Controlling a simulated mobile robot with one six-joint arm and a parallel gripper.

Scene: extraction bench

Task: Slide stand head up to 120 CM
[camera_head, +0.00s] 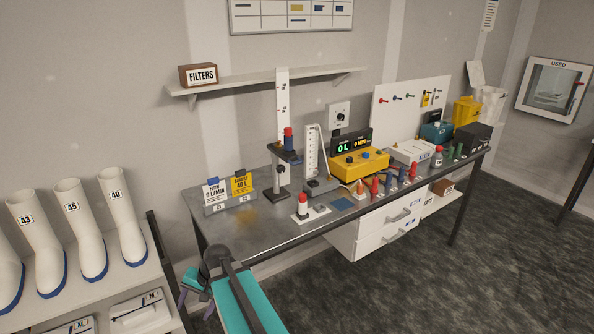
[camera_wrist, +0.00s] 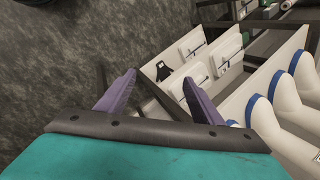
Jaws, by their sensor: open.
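The stand (camera_head: 282,180) is on the back of the bench, with a dark base and a tall white scale (camera_head: 282,105) rising behind it. Its dark head (camera_head: 286,154) sits low on the column, below the printed scale marks, and carries a red and blue piece (camera_head: 289,139). The scale's numbers are too small to read. My gripper (camera_head: 192,288) is beyond the bench's near left end, low and well apart from the stand. In the wrist view its two purple fingers (camera_wrist: 158,92) are spread with nothing between them; they point toward the floor and the boot shelf.
White boots (camera_head: 80,240) stand on a shelf at the left, close to my gripper. A sign holder (camera_head: 230,204) is left of the stand, a tilted white gauge (camera_head: 313,155) right of it. A wall shelf (camera_head: 265,80) with a FILTERS box (camera_head: 198,75) is behind. The bench's front left is clear.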

